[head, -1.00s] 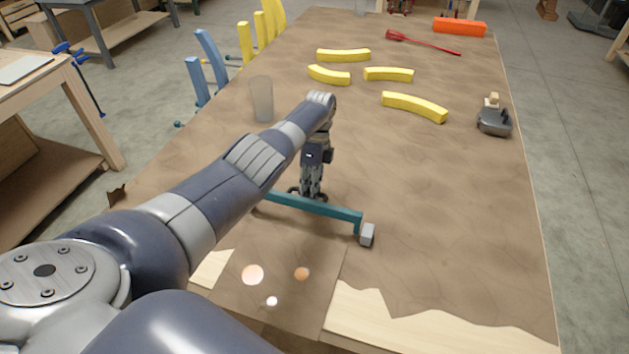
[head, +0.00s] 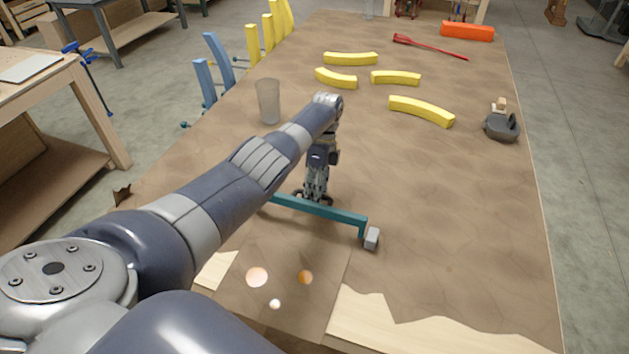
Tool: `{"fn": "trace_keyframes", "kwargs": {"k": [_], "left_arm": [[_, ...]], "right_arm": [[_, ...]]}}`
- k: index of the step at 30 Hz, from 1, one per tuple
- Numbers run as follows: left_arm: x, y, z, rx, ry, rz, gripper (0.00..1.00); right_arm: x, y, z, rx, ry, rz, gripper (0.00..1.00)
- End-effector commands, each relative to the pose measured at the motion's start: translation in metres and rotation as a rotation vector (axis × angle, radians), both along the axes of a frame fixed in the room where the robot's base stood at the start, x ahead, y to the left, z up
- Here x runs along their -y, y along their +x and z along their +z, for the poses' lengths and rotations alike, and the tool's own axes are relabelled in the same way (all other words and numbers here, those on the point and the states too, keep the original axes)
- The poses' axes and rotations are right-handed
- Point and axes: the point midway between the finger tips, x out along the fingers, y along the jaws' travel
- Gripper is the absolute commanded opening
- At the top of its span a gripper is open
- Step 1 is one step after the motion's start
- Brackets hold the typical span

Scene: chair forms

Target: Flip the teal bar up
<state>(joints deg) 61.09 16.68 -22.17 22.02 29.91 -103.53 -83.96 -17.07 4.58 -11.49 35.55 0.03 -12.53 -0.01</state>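The teal bar (head: 342,214) lies low over the brown-covered table (head: 450,250), running from beneath my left forearm to the right. Its right end bends down toward a small grey block (head: 372,238). My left gripper (head: 314,198) points down at the bar from its far side. The fingertips are at or just behind the bar; I cannot tell whether they touch it or how far apart they are. The left end of the bar is hidden by my arm. My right gripper is not in view.
A translucent cup (head: 268,102) stands left of my wrist. Several yellow curved pieces (head: 421,111) lie farther back, with a dark clamp-like tool (head: 502,124) at the right edge. A red long tool (head: 430,47) and an orange block (head: 467,31) lie at the far end. The right middle is clear.

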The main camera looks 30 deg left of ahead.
Motion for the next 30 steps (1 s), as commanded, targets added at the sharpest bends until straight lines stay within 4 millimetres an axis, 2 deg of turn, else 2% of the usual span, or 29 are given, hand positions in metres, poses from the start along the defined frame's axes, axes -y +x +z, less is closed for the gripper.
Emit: {"fn": "trace_keyframes", "kwargs": {"k": [5, 9, 18, 30], "left_arm": [[-0.001, 0.0, 0.018, 0.004, 0.001, -0.001, 0.3], [-0.002, 0.001, 0.048, 0.007, 0.002, -0.001, 0.3], [-0.003, 0.002, 0.078, 0.006, 0.007, -0.001, 0.3], [-0.002, 0.001, 0.095, 0.002, 0.003, 0.0, 0.3]], "right_arm": [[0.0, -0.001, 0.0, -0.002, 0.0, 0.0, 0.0], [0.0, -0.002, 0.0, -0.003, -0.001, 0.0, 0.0], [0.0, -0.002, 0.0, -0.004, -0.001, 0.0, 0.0], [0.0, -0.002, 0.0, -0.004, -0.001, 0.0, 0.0]]}}
